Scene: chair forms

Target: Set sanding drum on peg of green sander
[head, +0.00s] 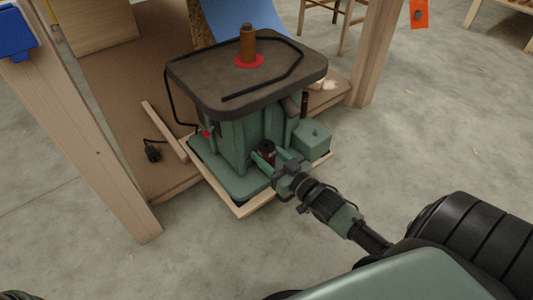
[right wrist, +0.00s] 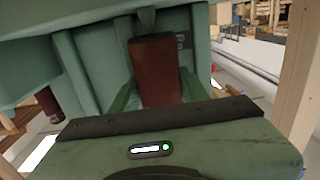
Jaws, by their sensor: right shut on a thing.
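The green sander (head: 237,140) stands on a low board, with a dark grey table top. A brown upright cylinder (head: 248,46) rises through a red ring (head: 249,61) on that top. My right gripper (head: 268,160) is low at the sander's front side, shut on a dark red-brown sanding drum (head: 266,148). The drum also shows in the right wrist view (right wrist: 157,70), upright between the green fingers, with the sander's green body behind it. The drum's lower end is hidden. A second dark cylinder (head: 304,105) stands at the sander's right side. I cannot make out a bare peg.
A green box (head: 312,141) juts from the sander close to my right gripper. A wooden post (head: 95,125) stands at left, another (head: 375,50) at right. A black plug (head: 152,153) lies on the board. The concrete floor in front is clear.

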